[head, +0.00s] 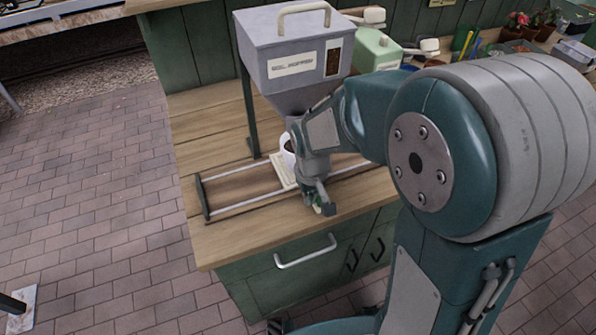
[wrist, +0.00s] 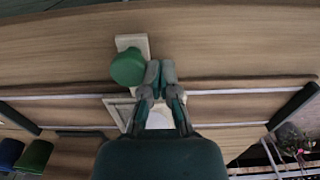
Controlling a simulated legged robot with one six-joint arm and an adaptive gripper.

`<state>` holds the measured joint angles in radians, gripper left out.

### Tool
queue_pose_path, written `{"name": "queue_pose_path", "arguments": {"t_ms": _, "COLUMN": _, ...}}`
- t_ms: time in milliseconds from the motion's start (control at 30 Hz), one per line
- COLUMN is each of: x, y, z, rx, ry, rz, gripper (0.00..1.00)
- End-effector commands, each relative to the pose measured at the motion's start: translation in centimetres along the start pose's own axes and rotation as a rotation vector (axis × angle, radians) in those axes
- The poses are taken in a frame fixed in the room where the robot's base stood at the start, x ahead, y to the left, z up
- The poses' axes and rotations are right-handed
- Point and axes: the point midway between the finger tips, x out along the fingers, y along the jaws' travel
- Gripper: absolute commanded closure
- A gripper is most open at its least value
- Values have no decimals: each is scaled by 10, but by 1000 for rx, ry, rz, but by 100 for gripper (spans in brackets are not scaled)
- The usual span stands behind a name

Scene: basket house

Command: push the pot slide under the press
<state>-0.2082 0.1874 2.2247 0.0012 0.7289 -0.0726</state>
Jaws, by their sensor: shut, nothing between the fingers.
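The pot slide (head: 281,172) is a cream plate on two pale rails along the wooden bench. A white pot (head: 288,152) stands on it, partly hidden by my gripper. My gripper (head: 322,207) is low over the front rail, shut and empty. In the wrist view, the shut fingertips (wrist: 160,72) are right beside a round green knob (wrist: 128,68) on the slide's cream arm (wrist: 133,42); I cannot tell whether they touch. Part of the white pot (wrist: 158,121) shows between the fingers. I cannot clearly pick out the press; my arm covers the rails' right part.
A grey soil hopper (head: 290,45) stands on dark posts over the rails. A green container (head: 374,50) is to its right. A dark end bar (head: 203,196) closes the rails at left. The bench's left front corner (head: 205,248) is clear. Drawer handles (head: 305,252) stick out below.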

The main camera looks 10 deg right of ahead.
Motion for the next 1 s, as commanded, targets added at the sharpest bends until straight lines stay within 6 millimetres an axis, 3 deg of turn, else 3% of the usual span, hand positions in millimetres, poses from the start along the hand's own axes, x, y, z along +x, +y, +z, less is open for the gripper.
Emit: {"name": "queue_pose_path", "arguments": {"t_ms": 1000, "x": 0, "y": 97, "z": 0, "rx": 3, "ry": 0, "rz": 2, "gripper": 100}}
